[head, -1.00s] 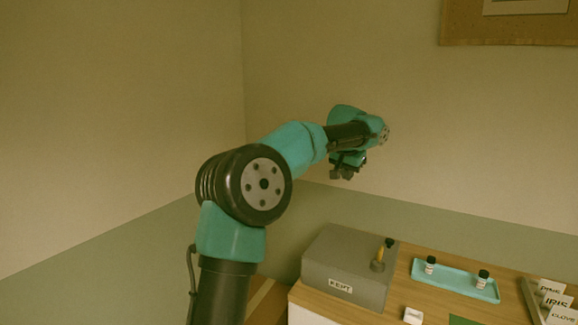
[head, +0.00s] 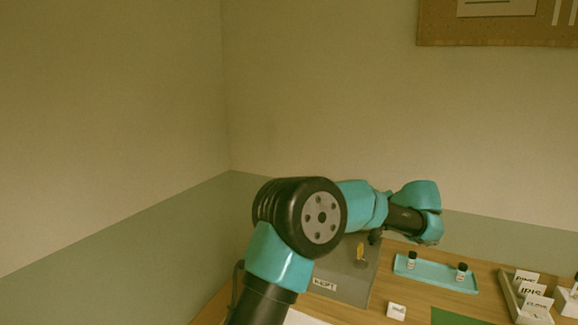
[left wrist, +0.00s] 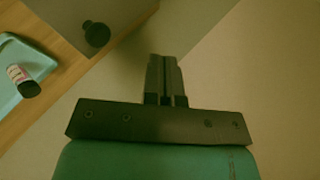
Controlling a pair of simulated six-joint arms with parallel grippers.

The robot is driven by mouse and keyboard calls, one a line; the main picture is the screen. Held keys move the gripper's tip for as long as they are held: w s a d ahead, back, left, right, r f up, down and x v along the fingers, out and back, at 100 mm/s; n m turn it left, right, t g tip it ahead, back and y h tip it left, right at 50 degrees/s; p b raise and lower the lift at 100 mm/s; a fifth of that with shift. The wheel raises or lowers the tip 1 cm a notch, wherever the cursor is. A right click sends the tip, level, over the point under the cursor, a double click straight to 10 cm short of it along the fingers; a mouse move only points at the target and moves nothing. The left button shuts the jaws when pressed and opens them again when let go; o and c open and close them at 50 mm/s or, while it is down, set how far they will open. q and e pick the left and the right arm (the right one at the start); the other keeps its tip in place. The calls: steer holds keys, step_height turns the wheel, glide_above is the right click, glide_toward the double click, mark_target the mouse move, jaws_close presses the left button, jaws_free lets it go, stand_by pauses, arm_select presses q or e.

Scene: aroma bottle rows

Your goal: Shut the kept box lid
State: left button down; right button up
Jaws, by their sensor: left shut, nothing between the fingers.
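The grey kept box (head: 350,288) stands on the table in the head view, with a white KEPT label (head: 324,284) on its front. My left arm covers much of its top, so I cannot tell how its lid stands. A small yellow-brown thing (head: 361,252) shows at the box's right part. My left gripper (head: 375,238) is partly hidden near the back of the box. In the left wrist view its fingers (left wrist: 164,78) are together and empty. A grey surface (left wrist: 70,15) with a round black knob-like thing (left wrist: 97,34) lies beyond them, apart from the fingertips.
A teal tray (head: 436,277) holds two small black-capped bottles, right of the box. A small white block (head: 396,311) and a green mat (head: 455,317) lie in front. A rack of name cards (head: 525,295) stands at the right. Walls rise behind the table.

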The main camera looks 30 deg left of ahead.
mark_target(369, 237)
arm_select(q)
steer(key=f+y, duration=0.1)
steer(key=d+f, duration=0.1)
steer(key=f, duration=0.1)
steer(key=d+f+y, duration=0.1)
steer(key=f, duration=0.1)
steer(key=shift+w+f+m+y, duration=0.15)
steer(key=shift+f+m+y, duration=0.15)
steer(key=shift+m, duration=0.1)
steer(key=shift+d+f+y, duration=0.2)
steer(key=shift+f+y, duration=0.2)
steer(key=shift+f, duration=0.3)
steer(key=shift+f, duration=0.1)
step_height(369, 237, up, 5)
steer(key=shift+f, duration=0.15)
steer(key=v, duration=1)
steer(key=shift+a, duration=0.1)
